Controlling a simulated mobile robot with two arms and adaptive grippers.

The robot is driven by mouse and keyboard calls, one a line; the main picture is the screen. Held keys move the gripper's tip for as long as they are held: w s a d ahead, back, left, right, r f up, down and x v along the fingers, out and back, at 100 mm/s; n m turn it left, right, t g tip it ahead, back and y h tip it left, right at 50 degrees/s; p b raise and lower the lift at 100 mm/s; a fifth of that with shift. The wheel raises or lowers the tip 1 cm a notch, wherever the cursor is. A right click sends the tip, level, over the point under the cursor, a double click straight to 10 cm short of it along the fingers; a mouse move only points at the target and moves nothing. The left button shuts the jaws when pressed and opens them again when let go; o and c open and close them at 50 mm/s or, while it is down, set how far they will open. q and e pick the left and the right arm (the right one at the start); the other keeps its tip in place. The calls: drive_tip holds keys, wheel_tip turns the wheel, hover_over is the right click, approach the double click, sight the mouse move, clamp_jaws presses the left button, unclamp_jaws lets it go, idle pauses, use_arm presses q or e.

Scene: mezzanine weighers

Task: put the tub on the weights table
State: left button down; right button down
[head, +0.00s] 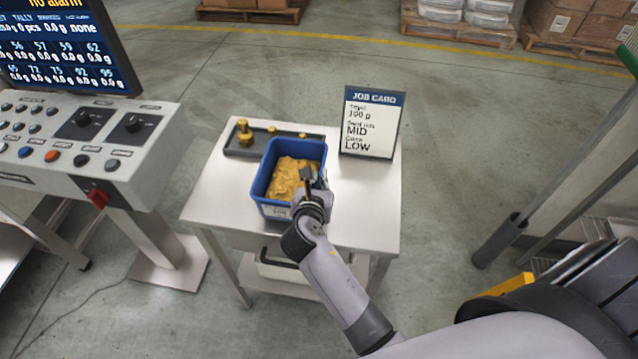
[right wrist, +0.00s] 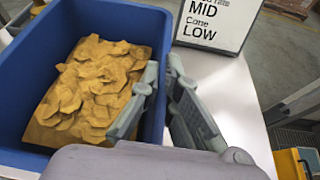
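The tub (head: 262,187) is a blue open bin filled with golden flake-like pieces. It is at the weights table (head: 215,190), a small light metal table, near the front middle of its top. I cannot tell whether its base rests fully on the surface. My right gripper (head: 308,180) is at the tub's right rim. In the right wrist view my right gripper (right wrist: 165,68) has one finger inside the tub (right wrist: 90,18) and one outside, closed about the wall. My left gripper is not in view.
A dark tray with brass weights (head: 245,140) lies at the table's back left, partly behind the tub. A job card (head: 372,122) stands at the back right. A control console (head: 80,135) stands to the left. The tabletop right of the tub is clear.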

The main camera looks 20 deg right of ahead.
drive_tip(key=shift+f, duration=0.75)
drive_tip(key=shift+f, duration=0.15)
drive_tip(key=c, duration=1.8)
unclamp_jaws()
